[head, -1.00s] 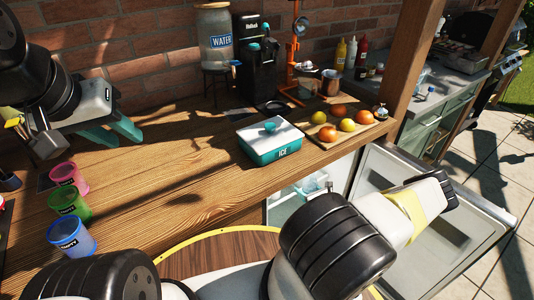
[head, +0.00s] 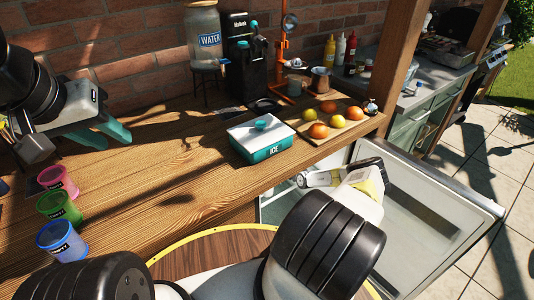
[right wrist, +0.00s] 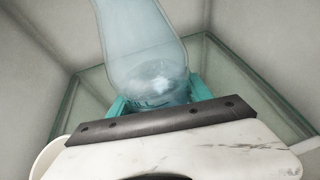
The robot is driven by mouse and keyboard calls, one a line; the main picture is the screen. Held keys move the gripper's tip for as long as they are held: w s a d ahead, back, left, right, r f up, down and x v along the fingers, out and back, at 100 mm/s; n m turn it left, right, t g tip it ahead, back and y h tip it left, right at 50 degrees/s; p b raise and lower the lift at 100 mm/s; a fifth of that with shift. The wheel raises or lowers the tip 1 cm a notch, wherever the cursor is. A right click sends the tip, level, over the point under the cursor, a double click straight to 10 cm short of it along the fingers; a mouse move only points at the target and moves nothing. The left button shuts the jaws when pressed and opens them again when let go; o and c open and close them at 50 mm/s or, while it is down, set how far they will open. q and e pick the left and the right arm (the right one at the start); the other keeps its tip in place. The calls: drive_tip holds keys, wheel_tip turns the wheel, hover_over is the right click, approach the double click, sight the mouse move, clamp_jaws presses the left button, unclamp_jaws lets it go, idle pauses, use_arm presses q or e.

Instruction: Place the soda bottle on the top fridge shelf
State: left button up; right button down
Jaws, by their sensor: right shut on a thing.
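The soda bottle (right wrist: 140,45), clear and pale blue, shows in the right wrist view between the teal fingers of my right gripper (right wrist: 155,95), which is shut on it. A glass shelf (right wrist: 88,115) with greenish edges lies around and behind it, between pale fridge walls. I cannot tell whether the bottle touches the shelf. In the head view my right arm reaches into the open fridge (head: 272,208) under the counter; the bottle cannot be made out there. My left gripper (head: 116,140) is open and empty above the counter's left part.
The fridge door (head: 430,215) stands open to the right. On the wooden counter (head: 190,165) are an ice box (head: 262,140), a fruit board (head: 350,128), and pink, green and blue cups (head: 62,240).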

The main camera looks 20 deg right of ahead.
drive_tip(key=shift+f, duration=1.65)
drive_tip(key=shift+f, duration=0.1)
drive_tip(key=shift+c, duration=2.2)
unclamp_jaws()
drive_tip(key=shift+s+f, duration=0.1)
drive_tip(key=shift+s+r, duration=0.1)
drive_tip(key=shift+r, duration=0.1)
drive_tip(key=v, duration=1.1)
drive_tip(key=shift+s+r, duration=0.25)
drive_tip(key=shift+s, duration=0.05)
